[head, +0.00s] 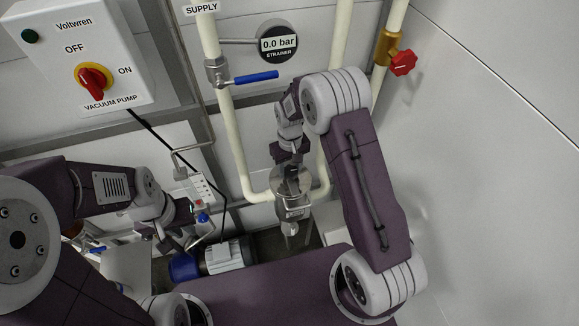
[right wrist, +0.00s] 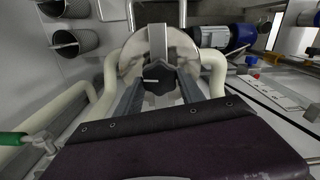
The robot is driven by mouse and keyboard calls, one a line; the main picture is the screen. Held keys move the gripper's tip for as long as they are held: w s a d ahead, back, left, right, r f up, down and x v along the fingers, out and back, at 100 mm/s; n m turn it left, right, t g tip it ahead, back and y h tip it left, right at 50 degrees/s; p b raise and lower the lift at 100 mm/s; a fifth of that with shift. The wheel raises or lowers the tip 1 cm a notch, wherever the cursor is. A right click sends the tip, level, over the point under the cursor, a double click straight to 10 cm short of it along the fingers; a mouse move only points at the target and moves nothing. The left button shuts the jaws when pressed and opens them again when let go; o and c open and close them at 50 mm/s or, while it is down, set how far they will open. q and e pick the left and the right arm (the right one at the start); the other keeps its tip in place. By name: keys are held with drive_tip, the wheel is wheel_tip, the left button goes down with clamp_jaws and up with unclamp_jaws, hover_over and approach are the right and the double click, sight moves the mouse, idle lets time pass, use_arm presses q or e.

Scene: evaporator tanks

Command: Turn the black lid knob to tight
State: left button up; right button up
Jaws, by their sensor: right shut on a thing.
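The black lid knob (right wrist: 158,80) shows in the middle of the right wrist view, with a short pale mark on its face pointing left. It sits on a round metal lid (right wrist: 132,60) under a metal bar. My right gripper (right wrist: 160,92) is shut on the knob, one finger on each side. In the head view my right gripper (head: 288,158) points down onto the metal strainer (head: 292,206) and hides the knob. My left gripper (head: 172,240) is at the lower left, away from the strainer; its fingers are too small to read.
White pipes (head: 235,150) run down to both sides of the strainer. A gauge (head: 278,43) reads 0.0 bar. A blue-handled valve (head: 254,77), a red-handled valve (head: 402,63) and a vacuum pump switch box (head: 75,50) are above. A blue and white motor (head: 222,256) stands low, left of the strainer.

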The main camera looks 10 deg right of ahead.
drive_tip(key=m, duration=0.4)
drive_tip(key=shift+s+m, duration=0.1)
drive_tip(key=shift+m, duration=0.2)
drive_tip(key=m, duration=0.3)
drive_tip(key=shift+f+m, duration=0.1)
drive_tip(key=shift+m, duration=0.3)
drive_tip(key=m, duration=0.4)
drive_tip(key=shift+p, duration=0.35)
drive_tip(key=shift+s+m, duration=0.1)
drive_tip(key=shift+m, duration=2.1)
drive_tip(key=o, duration=1.4)
drive_tip(key=shift+c, duration=0.2)
